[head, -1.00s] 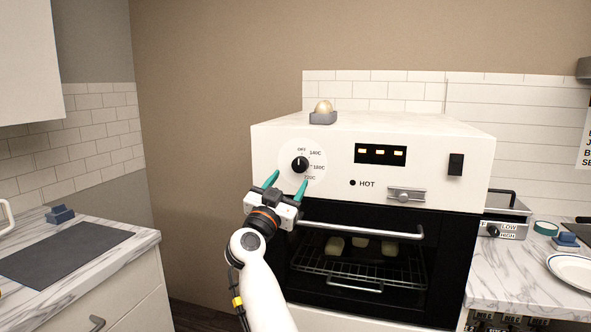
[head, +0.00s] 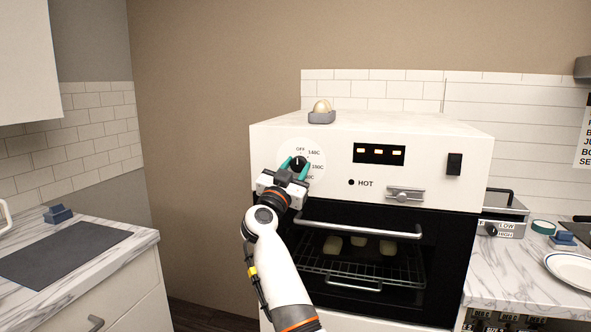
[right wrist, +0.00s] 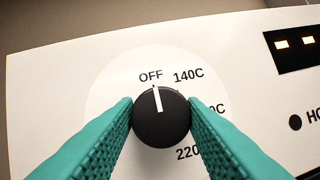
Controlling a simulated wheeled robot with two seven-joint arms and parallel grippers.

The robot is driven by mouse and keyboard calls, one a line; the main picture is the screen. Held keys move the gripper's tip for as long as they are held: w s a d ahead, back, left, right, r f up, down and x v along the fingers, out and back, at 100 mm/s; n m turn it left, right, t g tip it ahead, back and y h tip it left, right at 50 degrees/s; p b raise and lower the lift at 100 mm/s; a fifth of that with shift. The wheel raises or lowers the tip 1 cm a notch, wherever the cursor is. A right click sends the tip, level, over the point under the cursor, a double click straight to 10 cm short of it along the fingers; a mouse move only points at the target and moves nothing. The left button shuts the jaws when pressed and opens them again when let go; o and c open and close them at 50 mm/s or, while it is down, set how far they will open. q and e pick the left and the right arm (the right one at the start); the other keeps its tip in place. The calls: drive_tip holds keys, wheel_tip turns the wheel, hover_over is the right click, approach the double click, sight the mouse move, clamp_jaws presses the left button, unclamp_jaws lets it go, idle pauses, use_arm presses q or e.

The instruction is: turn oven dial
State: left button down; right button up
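The black oven dial (head: 298,162) sits on a white disc at the upper left of the white oven's (head: 330,145) front panel. In the right wrist view the dial (right wrist: 161,117) has its white pointer line at OFF, with 140C and 220 marked to the right. My right gripper (head: 296,167) is at the dial, its teal fingers one on each side. In the right wrist view the fingers (right wrist: 161,122) lie very close to the dial's left and right edges; whether they press on it is unclear. My left gripper is not in view.
The oven door handle (head: 360,230) sticks out below my right gripper. A latch (head: 405,194) and black switch (head: 454,164) are right on the panel. A counter (head: 130,245) stands left.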

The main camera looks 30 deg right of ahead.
drive_tip(key=shift+m, duration=0.4)
drive_tip(key=shift+c, duration=0.3)
drive_tip(key=shift+r+m+g+p, duration=0.1)
drive_tip(key=shift+m+g+p, duration=0.5)
drive_tip(key=shift+m+p, duration=0.1)
drive_tip(key=m, duration=0.1)
drive_tip(key=m+g+p, duration=0.1)
drive_tip(key=m, duration=0.1)
drive_tip(key=shift+w+a+g+h, duration=0.1)
drive_tip(key=shift+g+h, duration=0.2)
drive_tip(key=m+g+p, duration=0.2)
drive_tip(key=m, duration=0.3)
drive_tip(key=shift+r, duration=0.1)
drive_tip(key=m+g+y, duration=0.1)
drive_tip(key=m, duration=0.2)
drive_tip(key=shift+p, duration=0.4)
drive_tip(key=m+g+y+p, duration=0.1)
drive_tip(key=m, duration=0.3)
drive_tip(key=shift+r, duration=0.1)
drive_tip(key=m+y, duration=0.2)
drive_tip(key=m, duration=0.2)
drive_tip(key=shift+p, duration=0.3)
drive_tip(key=shift+m+y, duration=0.3)
drive_tip(key=shift+m, duration=0.1)
